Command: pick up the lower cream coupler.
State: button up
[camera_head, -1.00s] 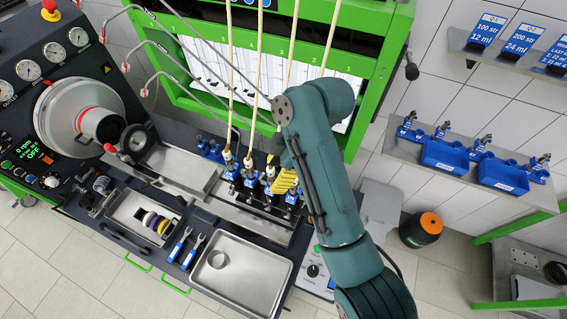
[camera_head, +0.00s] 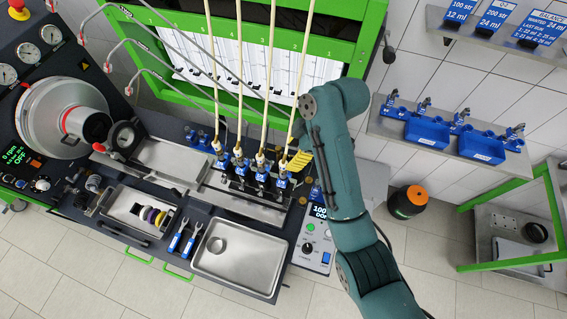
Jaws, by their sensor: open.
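Cream hoses (camera_head: 239,85) also end in blue-and-metal fittings (camera_head: 262,178) at the bench middle. The yellow ribbed fingers of my gripper (camera_head: 299,161) show beside my arm, right of and close to the last hose fitting. They look empty. Part of my gripper is hidden behind the arm, and contact with the hoses cannot be told.
Upright hoses and thin grey pipes crowd the bench's back. A white control box (camera_head: 316,245) stands right of the tray.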

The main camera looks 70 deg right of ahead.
aim_at(285, 163)
jog(key=b+x, duration=0.2)
jog(key=x, duration=0.3)
jog(key=shift+f+b, duration=0.3)
jog(key=shift+b, duration=0.05)
jog(key=shift+w+a+f+p, duration=0.1)
jog(key=shift+w+f+p, duration=0.15)
jog(key=shift+p, duration=0.4)
jog(key=shift+w+f, duration=0.2)
jog(key=shift+f, duration=0.4)
grip_shut()
